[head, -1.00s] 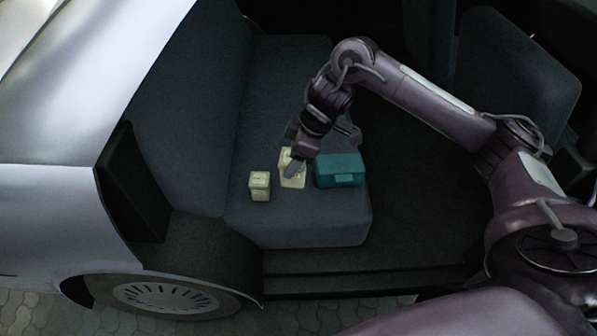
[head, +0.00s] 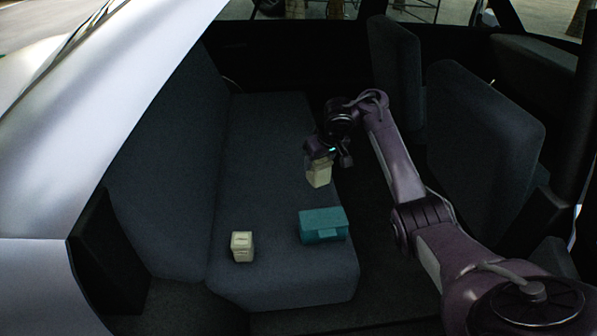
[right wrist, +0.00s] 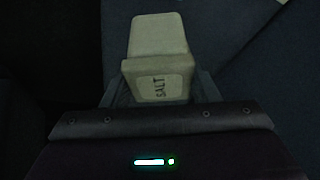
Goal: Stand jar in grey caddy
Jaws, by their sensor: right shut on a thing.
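A cream jar (head: 319,176) is held in my right gripper (head: 324,158), over the far right part of the dark seat. In the right wrist view the jar (right wrist: 158,38) shows a pale label reading "SALT", and the gripper is shut on its sides. In the head view it looks close to upright. It seems to hang above the seat, but the gap under it is hard to judge. No grey caddy can be made out in either view. My left gripper is not in view.
A second cream container (head: 242,247) stands on the dark seat (head: 285,280) at front left. A teal box (head: 323,225) sits on the seat nearer than the held jar. The backrest rises on the left and front seats (head: 485,130) stand on the right. The far seat surface is clear.

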